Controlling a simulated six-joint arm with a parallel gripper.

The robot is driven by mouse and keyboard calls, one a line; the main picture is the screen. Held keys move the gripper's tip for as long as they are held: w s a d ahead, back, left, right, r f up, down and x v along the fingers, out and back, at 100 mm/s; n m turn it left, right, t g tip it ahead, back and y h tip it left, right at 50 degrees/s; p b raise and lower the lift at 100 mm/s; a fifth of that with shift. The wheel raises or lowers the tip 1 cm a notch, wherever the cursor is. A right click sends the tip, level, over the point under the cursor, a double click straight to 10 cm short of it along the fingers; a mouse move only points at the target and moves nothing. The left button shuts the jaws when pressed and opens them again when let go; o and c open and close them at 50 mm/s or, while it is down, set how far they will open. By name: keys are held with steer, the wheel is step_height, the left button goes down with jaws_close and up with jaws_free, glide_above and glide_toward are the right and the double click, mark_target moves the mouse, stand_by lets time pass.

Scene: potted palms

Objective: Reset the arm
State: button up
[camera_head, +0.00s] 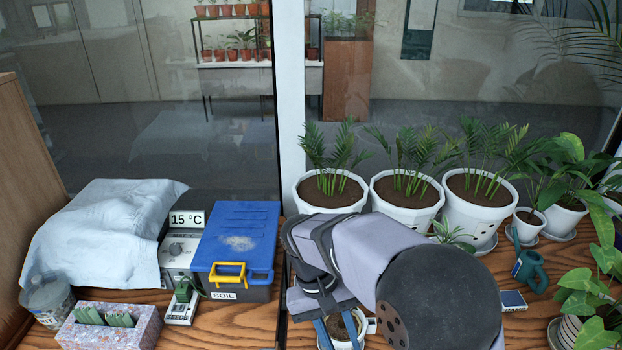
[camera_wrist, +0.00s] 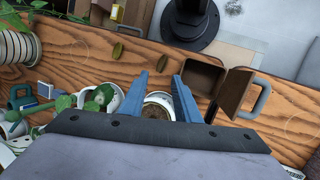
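My gripper (camera_head: 340,338) hangs low at the front of the wooden table in the head view, its blue fingers apart. In the wrist view my gripper (camera_wrist: 160,80) is open, with nothing visibly clamped between its two fingers. A white cup (camera_head: 370,325) with brown contents is just below and between the fingers. The cup also shows between the fingers in the wrist view (camera_wrist: 159,98). I cannot tell whether the fingers touch it. My grey arm hides part of the table in the head view.
White potted palms (camera_head: 408,215) stand in a row behind my arm. A green watering can (camera_head: 530,268) and a small device (camera_head: 513,300) are at the right. A blue-lidded soil box (camera_head: 240,237) stands left. An open brown box (camera_wrist: 203,78) shows in the wrist view.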

steer(key=s+d+f+m+t+y, duration=0.1)
steer(key=s+d+f+t+y, duration=0.1)
steer(key=s+d, duration=0.6)
steer(key=shift+s+d+f+y+p, duration=0.3)
steer(key=shift+d+f+y, duration=0.2)
steer(key=shift+f+y, duration=0.25)
